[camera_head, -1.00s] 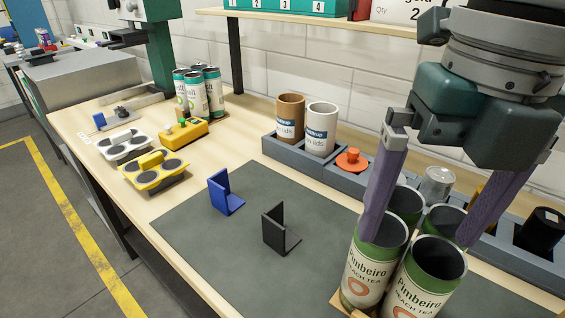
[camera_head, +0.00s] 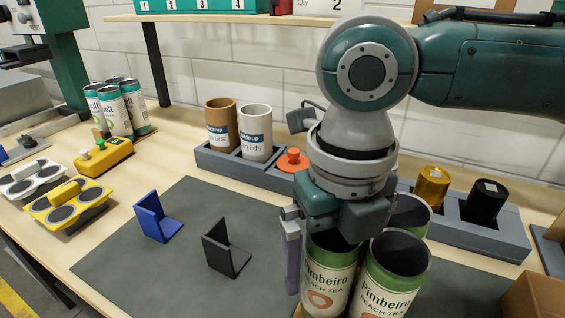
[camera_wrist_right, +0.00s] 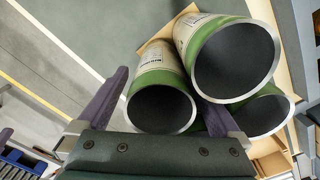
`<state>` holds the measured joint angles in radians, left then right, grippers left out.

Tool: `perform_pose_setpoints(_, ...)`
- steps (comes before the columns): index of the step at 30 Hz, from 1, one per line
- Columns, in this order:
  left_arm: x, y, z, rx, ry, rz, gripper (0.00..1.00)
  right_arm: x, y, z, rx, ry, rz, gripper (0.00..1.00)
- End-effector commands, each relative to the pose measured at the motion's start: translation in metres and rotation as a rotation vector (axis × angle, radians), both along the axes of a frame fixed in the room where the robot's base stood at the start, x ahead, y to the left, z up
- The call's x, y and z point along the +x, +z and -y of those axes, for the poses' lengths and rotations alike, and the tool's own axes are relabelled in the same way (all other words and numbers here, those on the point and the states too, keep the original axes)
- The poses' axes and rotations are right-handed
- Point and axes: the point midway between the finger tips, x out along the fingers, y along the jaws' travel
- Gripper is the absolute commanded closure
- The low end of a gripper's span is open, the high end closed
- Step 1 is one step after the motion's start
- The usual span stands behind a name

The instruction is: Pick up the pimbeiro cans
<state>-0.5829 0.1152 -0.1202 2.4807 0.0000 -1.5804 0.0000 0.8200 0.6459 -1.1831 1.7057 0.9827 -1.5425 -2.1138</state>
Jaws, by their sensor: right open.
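The Pimbeiro cans are open-topped, with cream labels and green bands, and stand grouped at the lower middle in the head view. The front left can (camera_head: 328,278) and front right can (camera_head: 388,275) show best; a back can (camera_head: 410,212) is partly covered by my arm. My right gripper (camera_head: 325,245) points down over the front left can. In the right wrist view, its two purple fingers (camera_wrist_right: 155,75) stand apart on either side of one can (camera_wrist_right: 160,108), with other cans (camera_wrist_right: 235,60) beside it. Contact with the can cannot be told. My left gripper is not in view.
A grey holder (camera_head: 240,168) with brown and white tubes stands behind. A blue bracket (camera_head: 155,218) and black bracket (camera_head: 225,252) stand on the dark mat (camera_head: 185,265). Yellow and black canisters are behind right; a cardboard box (camera_head: 535,297) is at lower right.

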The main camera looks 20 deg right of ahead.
Motion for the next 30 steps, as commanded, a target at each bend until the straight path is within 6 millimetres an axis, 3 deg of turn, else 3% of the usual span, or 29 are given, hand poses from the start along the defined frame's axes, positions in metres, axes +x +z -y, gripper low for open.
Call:
perform_pose_setpoints(6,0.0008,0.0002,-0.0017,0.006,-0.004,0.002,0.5,0.0001,-0.0006,-0.0001,0.0,0.0,0.001,0.01)
perform_pose_setpoints(30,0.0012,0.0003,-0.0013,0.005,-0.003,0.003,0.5,0.0003,0.0,0.0,0.001,-0.001,0.001,0.88)
